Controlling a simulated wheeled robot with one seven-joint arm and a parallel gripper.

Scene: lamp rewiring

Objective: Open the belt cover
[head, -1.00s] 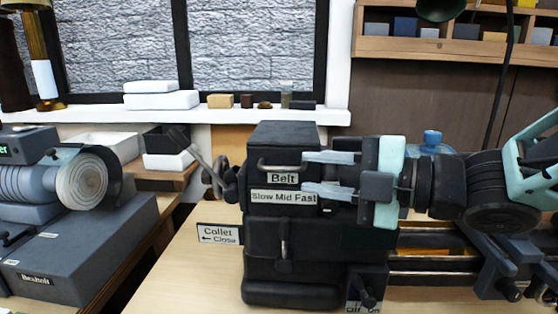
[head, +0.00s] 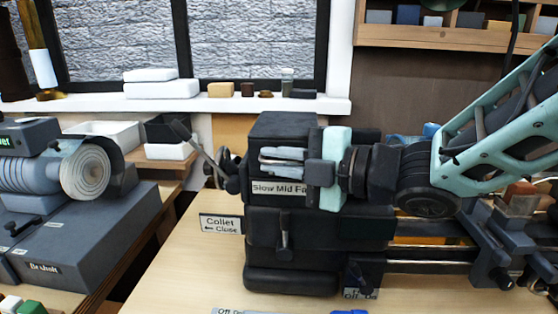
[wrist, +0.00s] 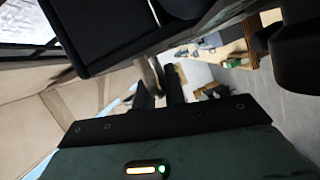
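The belt cover (head: 283,125) is the dark upper box of the lathe headstock, and it looks closed. My gripper (head: 283,161) comes in from the right, its pale fingers lying across the cover's front where the handle and "Belt" label are. The fingers cover both in the head view. In the wrist view my gripper (wrist: 161,88) has its dark fingers close together, with a thin greyish bar, the handle (wrist: 153,72), between them. The fingers look shut on it, though the contact itself is small and dim.
Below are the speed label (head: 278,188), a lever (head: 284,240) and the "Collet Close" sign (head: 221,224). A crank lever (head: 205,150) stands left of the headstock. The lathe bed (head: 430,253) runs right under my arm. Bare bench (head: 185,275) lies front left.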

